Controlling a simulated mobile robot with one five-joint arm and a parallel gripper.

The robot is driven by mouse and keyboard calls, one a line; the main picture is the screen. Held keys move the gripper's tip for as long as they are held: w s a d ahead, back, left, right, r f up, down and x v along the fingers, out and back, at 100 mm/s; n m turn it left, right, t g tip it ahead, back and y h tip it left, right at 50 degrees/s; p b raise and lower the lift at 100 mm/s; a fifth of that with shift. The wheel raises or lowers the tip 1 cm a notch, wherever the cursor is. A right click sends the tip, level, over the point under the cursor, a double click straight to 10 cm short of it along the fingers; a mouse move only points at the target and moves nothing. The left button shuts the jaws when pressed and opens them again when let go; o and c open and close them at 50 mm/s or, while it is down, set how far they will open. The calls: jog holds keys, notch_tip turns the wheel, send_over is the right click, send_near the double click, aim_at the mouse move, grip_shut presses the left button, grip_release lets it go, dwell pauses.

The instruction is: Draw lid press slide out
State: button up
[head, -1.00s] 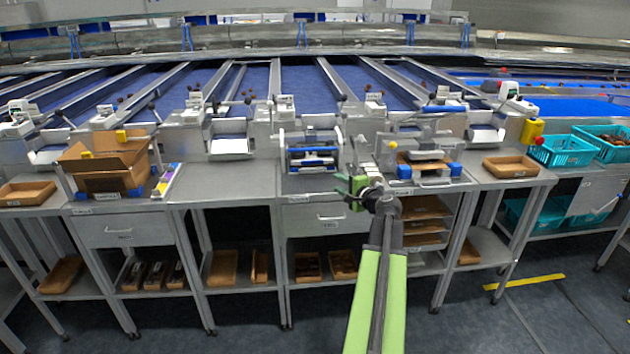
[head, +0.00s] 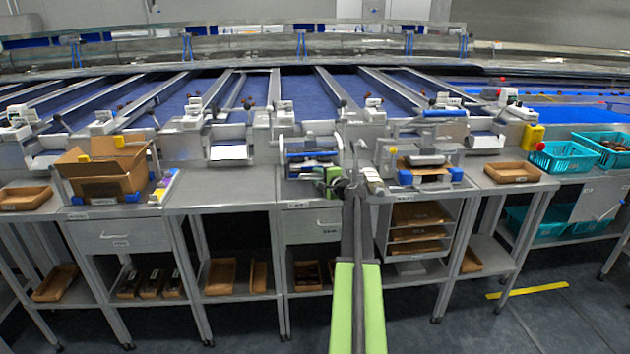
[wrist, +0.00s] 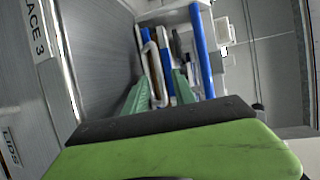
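A grey press-like unit with blue horizontal bars (head: 312,156) stands on the bench, left of my arm; I take it for the lid press. In the wrist view its blue bar (wrist: 202,50) and a pale loop handle (wrist: 151,68) lie ahead. My gripper (head: 328,180) is at the unit's front right in the head view. In the wrist view its two green fingers (wrist: 160,94) are apart, with the handle's lower end between them or just beyond. I cannot tell whether they touch it. The slide itself is partly hidden by the fingers.
Below the bench edge is a drawer (head: 314,226); the wrist view shows a LIDS label (wrist: 10,146) and a PLACE 3 label (wrist: 36,30). A second machine with blue feet (head: 430,177) stands close right. A cardboard box (head: 105,165) is far left. Bare bench (head: 225,184) lies left.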

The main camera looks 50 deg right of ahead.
jog(key=shift+w+d, duration=0.1)
jog(key=shift+w, duration=0.3)
grip_shut()
dwell(1.1)
